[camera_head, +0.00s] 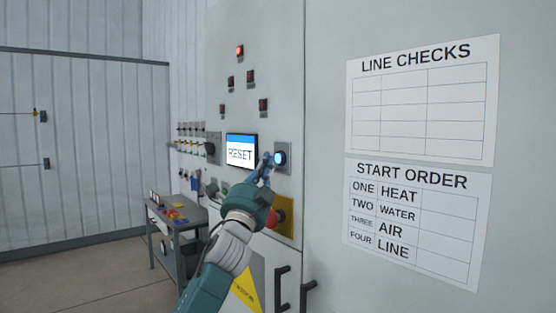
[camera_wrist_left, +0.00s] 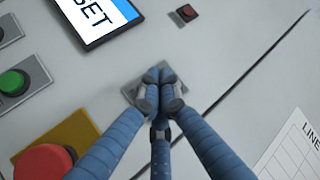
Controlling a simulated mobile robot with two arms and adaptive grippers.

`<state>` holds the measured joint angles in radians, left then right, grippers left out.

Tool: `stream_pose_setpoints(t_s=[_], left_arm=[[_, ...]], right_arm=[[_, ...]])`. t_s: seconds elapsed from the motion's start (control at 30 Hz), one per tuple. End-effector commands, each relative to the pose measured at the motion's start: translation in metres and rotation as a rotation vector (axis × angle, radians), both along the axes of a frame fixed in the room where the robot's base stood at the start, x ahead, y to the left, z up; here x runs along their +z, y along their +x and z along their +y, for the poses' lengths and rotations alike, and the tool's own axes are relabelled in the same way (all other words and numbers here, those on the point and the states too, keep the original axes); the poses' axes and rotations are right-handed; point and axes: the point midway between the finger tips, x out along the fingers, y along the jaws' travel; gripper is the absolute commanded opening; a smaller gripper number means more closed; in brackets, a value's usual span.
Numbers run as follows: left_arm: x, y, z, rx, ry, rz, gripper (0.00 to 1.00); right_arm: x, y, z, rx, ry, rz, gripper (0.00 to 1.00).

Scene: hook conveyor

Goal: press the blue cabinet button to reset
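The blue button (camera_head: 280,158) glows on a square grey plate on the cabinet front (camera_head: 320,60), just right of the screen reading RESET (camera_head: 241,150). My left gripper (camera_head: 266,163) is at the plate, its blue fingertips just left of the button in the head view. In the left wrist view, the fingertips (camera_wrist_left: 159,82) are together with nothing between them. They lie over the button's plate (camera_wrist_left: 130,91) and hide the button there. I cannot tell whether they touch it. My right gripper is in neither view.
A red mushroom button (camera_head: 273,219) on a yellow plate sits below, close to my left wrist. A green button (camera_wrist_left: 13,82) is left of it. Small red lamps (camera_head: 239,50) are above. Handles (camera_head: 281,288) stick out low. A grey cart (camera_head: 176,240) stands left.

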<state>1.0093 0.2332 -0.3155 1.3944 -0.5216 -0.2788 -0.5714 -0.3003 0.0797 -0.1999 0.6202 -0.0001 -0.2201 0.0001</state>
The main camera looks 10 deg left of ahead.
Motion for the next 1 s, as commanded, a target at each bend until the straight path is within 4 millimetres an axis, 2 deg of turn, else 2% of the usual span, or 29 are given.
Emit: stream_pose_setpoints(t_s=[1.0], left_arm=[[0.0007,0.0094,-0.0076,0.0,-0.001,-0.001,0.0]], right_arm=[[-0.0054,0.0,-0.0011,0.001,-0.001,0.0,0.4]])
